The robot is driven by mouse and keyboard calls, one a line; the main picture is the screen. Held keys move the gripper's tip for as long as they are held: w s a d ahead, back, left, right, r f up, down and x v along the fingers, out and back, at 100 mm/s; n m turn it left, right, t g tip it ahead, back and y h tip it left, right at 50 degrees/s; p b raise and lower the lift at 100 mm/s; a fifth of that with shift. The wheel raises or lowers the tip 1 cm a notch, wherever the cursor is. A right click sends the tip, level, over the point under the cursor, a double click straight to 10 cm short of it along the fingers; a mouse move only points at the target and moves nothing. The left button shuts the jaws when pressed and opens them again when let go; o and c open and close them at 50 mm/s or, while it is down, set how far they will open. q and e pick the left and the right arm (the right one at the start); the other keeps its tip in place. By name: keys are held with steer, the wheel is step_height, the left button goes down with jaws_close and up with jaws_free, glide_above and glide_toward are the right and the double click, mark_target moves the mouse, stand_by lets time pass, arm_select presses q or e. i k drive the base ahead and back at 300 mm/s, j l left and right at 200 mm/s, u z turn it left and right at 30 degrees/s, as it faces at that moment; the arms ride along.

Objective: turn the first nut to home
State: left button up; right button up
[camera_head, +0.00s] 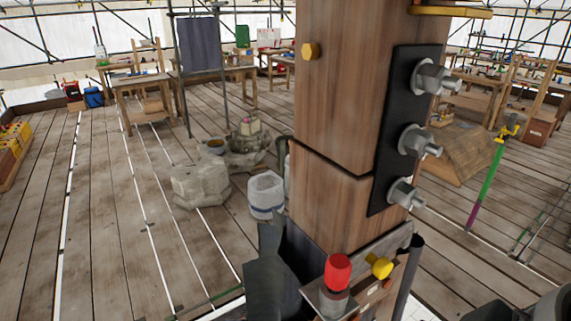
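A thick wooden post (335,100) stands upright just right of centre, with a slanting joint line across it. A black plate (398,100) is fixed to its right face. Three grey hex nuts with washers and protruding bolt ends sit on the plate: a top nut (432,77), a middle nut (416,141) and a bottom nut (401,194). The frame does not mark which is the first nut. The washers look close to the plate, but I cannot tell how tight each nut is. Neither of my grippers is recognisable in view.
A red-capped tool (337,272) and a yellow knob (379,266) sit on a ledge at the post's foot. A yellow hex head (311,50) is on the post's left face. A white bucket (266,193) and stones (200,186) stand left on the plank floor.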

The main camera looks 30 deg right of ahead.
mark_target(401, 192)
steer(key=k+l+z, duration=0.1)
steer(key=l+z, duration=0.2)
steer(key=z, duration=0.15)
steer(key=l+z, duration=0.4)
steer(key=k+j, duration=0.05)
steer(key=j, duration=0.05)
